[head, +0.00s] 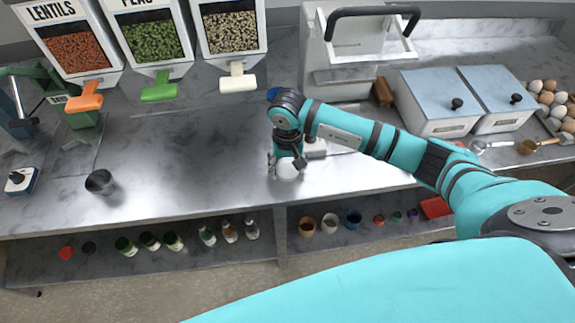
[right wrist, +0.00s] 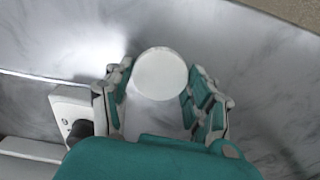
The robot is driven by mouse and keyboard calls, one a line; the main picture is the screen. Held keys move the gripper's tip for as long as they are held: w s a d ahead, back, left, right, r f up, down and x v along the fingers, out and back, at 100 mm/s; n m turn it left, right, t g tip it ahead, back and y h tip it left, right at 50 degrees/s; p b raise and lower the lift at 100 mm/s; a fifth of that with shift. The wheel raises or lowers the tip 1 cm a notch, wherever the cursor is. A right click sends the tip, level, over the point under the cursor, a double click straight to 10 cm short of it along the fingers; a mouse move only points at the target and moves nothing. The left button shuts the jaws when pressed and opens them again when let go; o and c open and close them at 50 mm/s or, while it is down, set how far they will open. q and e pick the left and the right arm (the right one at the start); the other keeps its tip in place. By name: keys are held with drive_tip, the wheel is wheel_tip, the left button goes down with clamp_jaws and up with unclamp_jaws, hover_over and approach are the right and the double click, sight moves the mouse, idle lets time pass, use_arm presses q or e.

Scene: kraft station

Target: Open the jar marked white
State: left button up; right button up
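A white round lid or jar top (head: 287,172) sits on the metal counter near its front edge, under my right gripper (head: 286,163). In the right wrist view the white disc (right wrist: 160,73) lies between the two fingers of my right gripper (right wrist: 158,80). The fingers stand on either side of it, with a narrow gap on the left; contact on the right cannot be told. The jar's body is mostly hidden, and no marking can be read. My left gripper is not in view.
A small white block with a black knob (right wrist: 75,118) stands close beside the gripper. Several small jars and bowls sit on the lower shelf (head: 270,255). The counter between cup and gripper is clear.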

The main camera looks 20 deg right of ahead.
sight(287, 169)
drive_tip(key=o, duration=0.3)
drive_tip(key=shift+o, duration=0.2)
drive_tip(key=shift+r, duration=0.1)
wheel_tip(287, 169, up, 12)
drive_tip(key=b, duration=0.4)
